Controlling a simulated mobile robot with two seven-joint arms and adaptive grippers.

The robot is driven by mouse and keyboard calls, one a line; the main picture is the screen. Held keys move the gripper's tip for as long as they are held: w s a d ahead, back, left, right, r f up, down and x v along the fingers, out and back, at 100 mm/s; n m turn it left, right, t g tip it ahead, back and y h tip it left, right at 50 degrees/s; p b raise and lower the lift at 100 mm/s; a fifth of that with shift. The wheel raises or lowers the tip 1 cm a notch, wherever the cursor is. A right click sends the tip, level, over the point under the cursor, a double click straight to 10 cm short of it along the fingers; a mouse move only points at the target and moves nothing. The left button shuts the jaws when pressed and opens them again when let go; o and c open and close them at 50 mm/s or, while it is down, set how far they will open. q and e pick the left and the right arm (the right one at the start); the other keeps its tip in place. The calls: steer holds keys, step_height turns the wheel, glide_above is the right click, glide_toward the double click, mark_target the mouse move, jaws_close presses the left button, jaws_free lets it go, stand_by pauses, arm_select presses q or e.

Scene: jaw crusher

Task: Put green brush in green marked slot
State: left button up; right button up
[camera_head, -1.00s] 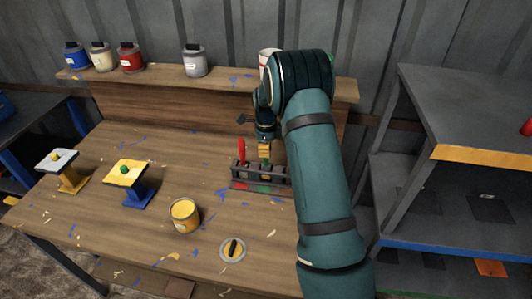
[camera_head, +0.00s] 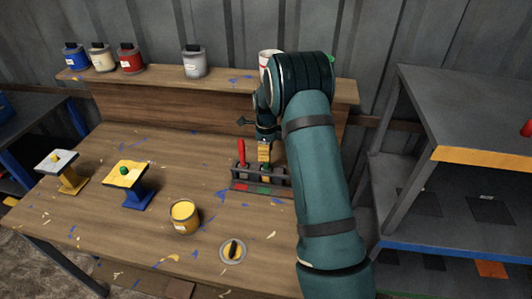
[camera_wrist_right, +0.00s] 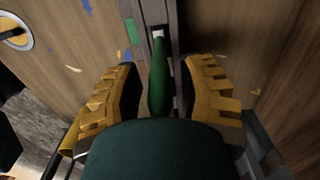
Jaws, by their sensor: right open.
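The green brush (camera_wrist_right: 158,85) stands in a slot of the dark brush rack (camera_head: 238,175), in line with the green mark (camera_head: 264,190) on the rack's front; the mark also shows in the right wrist view (camera_wrist_right: 132,32). My right gripper (camera_wrist_right: 160,78) is open, with one yellow-padded finger on each side of the green handle and gaps visible between. In the head view my right gripper (camera_head: 264,153) is just above the rack and hides much of the brush. My left gripper is out of view.
A red brush (camera_head: 241,152) stands in the rack's left slot, close to my right gripper. Two small stands are at left. A shelf with paint jars (camera_head: 195,62) runs behind.

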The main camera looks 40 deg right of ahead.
step_height(320, 180, up, 11)
steer(key=shift+r+p, duration=0.2)
steer(key=shift+p, duration=0.4)
steer(key=shift+f, duration=0.1)
